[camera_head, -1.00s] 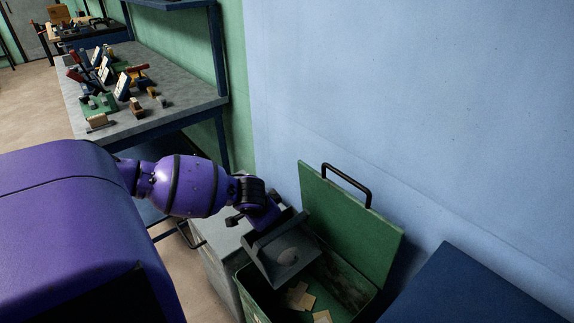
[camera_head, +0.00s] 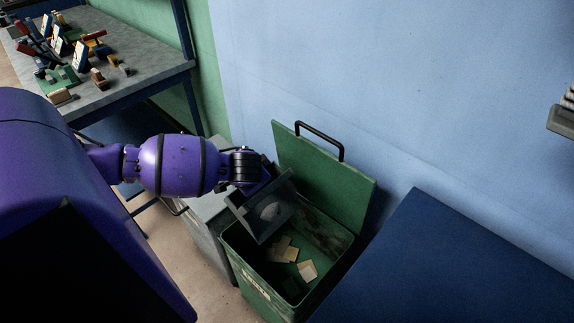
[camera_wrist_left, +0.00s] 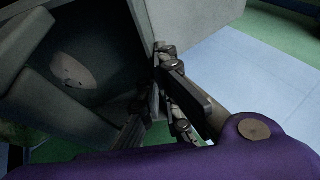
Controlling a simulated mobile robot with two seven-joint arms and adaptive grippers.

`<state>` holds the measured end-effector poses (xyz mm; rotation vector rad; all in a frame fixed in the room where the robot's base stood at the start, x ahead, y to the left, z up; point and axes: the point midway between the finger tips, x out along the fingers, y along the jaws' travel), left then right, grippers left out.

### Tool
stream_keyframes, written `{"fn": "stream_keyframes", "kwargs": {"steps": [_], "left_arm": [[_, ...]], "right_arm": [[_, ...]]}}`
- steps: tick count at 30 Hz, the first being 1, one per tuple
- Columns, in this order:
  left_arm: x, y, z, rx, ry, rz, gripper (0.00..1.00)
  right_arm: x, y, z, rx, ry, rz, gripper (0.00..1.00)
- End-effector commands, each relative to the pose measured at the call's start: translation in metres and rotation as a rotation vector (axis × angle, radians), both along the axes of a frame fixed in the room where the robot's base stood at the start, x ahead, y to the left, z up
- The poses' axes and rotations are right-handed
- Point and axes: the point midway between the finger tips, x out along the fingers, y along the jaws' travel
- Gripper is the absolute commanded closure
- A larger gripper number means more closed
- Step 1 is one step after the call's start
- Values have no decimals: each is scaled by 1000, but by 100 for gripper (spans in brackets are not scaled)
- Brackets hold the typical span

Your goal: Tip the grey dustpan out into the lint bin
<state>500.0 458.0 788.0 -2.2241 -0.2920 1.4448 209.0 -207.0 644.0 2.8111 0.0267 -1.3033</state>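The grey dustpan (camera_head: 254,223) hangs tilted over the left part of the open green lint bin (camera_head: 264,293). A pale grey clump of lint (camera_head: 271,210) lies in the pan and also shows in the left wrist view (camera_wrist_left: 73,70). My left gripper (camera_head: 258,186) is at the pan's upper back side. In the left wrist view the gripper's dark fingers (camera_wrist_left: 170,95) appear closed at the pan (camera_wrist_left: 45,105); the grasped part is mostly hidden. Tan scraps (camera_head: 307,270) lie on the bin floor. My right gripper is out of view.
The bin's lid (camera_head: 325,175) stands open against the wall side, with a black handle. A grey cabinet (camera_head: 205,232) stands left of the bin. A blue surface (camera_head: 435,265) is at right. A workbench (camera_head: 140,72) with several small items stands back left.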

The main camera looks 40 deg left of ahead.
Motion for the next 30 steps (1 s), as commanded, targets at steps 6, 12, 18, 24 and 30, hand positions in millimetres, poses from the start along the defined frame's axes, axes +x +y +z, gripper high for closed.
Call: {"fn": "stream_keyframes", "kwargs": {"steps": [6,12,18,24,30], "left_arm": [[0,0,-1,-1,1,0,100],[0,-6,2,25,0,-3,100],[-1,-23,17,143,-13,-1,100],[-2,-29,23,207,-17,2,100],[-3,-29,22,210,-16,1,100]], "right_arm": [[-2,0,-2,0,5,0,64],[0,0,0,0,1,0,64],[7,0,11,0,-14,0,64],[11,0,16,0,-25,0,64],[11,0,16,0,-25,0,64]]}}
